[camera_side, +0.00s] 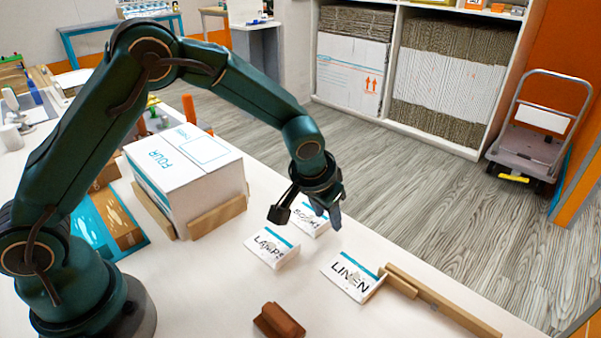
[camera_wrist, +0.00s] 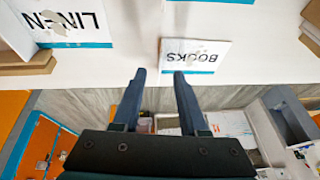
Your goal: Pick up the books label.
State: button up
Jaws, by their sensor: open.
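My gripper (camera_side: 328,208) is open and empty, above and close to the label. In the wrist view its fingertips (camera_wrist: 159,72) lie apart, and the label is mostly beyond and right of the right finger. I cannot tell if they touch.
The lamps label (camera_side: 272,247) stands just in front, and the linen label (camera_side: 350,276) stands to the right beside wooden strips (camera_side: 440,300). A white box marked FOUR (camera_side: 190,175) stands at the left. A brown block (camera_side: 279,321) lies in front. The table between is clear.

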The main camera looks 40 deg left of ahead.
jog(key=shift+w+f, duration=0.25)
jog(key=shift+f, duration=0.3)
grip_shut()
